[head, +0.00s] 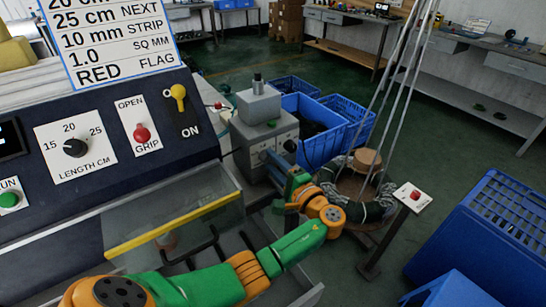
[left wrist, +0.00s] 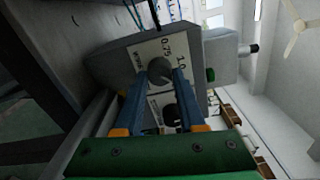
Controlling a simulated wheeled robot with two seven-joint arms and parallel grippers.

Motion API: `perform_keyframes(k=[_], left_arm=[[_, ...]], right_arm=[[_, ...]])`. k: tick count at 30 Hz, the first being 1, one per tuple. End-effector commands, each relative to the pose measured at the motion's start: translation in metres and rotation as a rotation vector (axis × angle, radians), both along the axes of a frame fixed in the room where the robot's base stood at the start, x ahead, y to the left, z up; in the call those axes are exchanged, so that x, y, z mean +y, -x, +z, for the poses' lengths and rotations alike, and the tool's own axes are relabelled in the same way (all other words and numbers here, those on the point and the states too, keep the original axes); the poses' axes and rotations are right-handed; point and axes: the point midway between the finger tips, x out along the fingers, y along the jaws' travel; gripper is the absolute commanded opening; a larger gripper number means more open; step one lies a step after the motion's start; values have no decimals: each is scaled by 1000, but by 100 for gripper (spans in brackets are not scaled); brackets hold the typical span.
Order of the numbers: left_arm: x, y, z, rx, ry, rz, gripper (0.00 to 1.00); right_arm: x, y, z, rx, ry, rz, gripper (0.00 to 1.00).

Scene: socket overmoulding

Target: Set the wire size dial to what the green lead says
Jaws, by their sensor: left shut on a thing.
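The wire size dial (left wrist: 160,71) is a grey round knob on a white plate marked 0.75 and 1.0, on the front of a grey machine (head: 265,140). My left gripper (left wrist: 159,82) has its two blue fingers on either side of this knob and is shut on it. The left gripper (head: 274,160) also shows in the head view, at the machine's front. The dial's pointer is too small to read. A sign (head: 115,45) reads 1.0 SQ MM and RED FLAG; its top is cut off. I cannot make out a green lead. My right gripper is out of view.
A second, black knob (left wrist: 171,115) sits close beside the fingers. A dark panel (head: 100,150) with a length dial and switches stands to the left. A wire coil stand (head: 350,190) and a red button post (head: 412,197) are to the right. Blue crates (head: 325,147) stand behind.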

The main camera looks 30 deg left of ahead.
Motion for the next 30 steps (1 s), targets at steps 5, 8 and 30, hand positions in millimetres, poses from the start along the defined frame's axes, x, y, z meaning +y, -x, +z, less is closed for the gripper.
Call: perform_keyframes(k=[5, 8, 30], left_arm=[[0, 0, 3, 123, -55, -2, 0], [0, 0, 3, 183, -80, -2, 0], [0, 0, 0, 339, -145, -1, 0]], right_arm=[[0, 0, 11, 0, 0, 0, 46], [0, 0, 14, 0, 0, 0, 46], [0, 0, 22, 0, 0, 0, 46]])
